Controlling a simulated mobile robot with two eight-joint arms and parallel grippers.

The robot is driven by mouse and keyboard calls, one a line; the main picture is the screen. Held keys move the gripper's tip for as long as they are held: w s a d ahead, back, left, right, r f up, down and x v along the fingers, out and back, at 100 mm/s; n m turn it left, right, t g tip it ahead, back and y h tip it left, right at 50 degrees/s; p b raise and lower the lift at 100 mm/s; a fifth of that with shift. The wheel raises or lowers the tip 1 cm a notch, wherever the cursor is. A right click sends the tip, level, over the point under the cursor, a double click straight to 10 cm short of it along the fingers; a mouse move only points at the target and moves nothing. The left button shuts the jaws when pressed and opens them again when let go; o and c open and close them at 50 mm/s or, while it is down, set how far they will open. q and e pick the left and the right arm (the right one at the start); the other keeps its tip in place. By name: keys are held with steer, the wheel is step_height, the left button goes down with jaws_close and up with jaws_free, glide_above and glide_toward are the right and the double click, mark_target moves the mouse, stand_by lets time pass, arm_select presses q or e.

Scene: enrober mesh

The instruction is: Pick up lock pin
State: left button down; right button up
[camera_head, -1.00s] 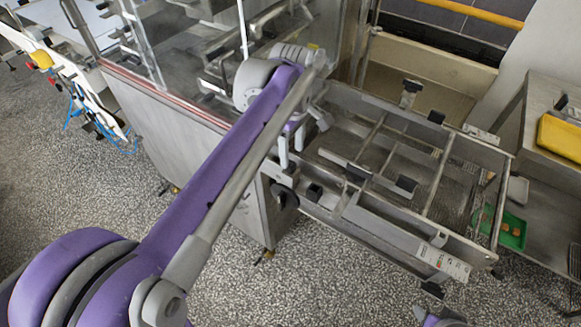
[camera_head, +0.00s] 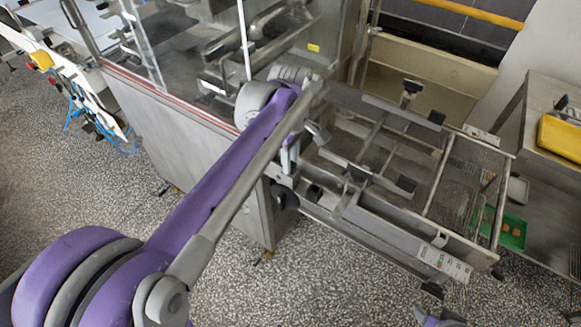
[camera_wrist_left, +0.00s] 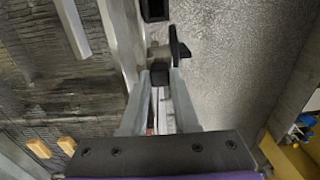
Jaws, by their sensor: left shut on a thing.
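My left gripper (camera_head: 287,168) points down at the near left end of the metal frame, beside the machine's cabinet. In the left wrist view its two grey fingers (camera_wrist_left: 160,80) are closed on a small dark block, which I take to be the lock pin (camera_wrist_left: 160,73). A grey round piece with a black handle (camera_wrist_left: 180,45) sits just beyond the fingertips; I cannot tell whether it belongs to the pin. In the head view the fingers and my arm hide the pin.
The frame (camera_head: 437,205) with its mesh and crossbars extends right from the steel cabinet (camera_head: 185,130). A clear panel (camera_head: 140,45) stands above the cabinet. A green tray (camera_head: 513,235) and a yellow container (camera_head: 560,138) are at the right. The speckled floor in front is open.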

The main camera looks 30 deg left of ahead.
arm_select(q)
step_height(320, 180, up, 16)
steer(key=p, duration=0.4)
steer(key=shift+f, duration=0.25)
arm_select(e)
steer(key=r, duration=0.1)
steer(key=w+r, duration=0.1)
steer(key=r, duration=0.1)
steer(key=w+r, duration=0.1)
steer(key=r, duration=0.1)
steer(key=shift+r, duration=0.25)
stand_by(0.3)
steer(key=shift+s, duration=0.1)
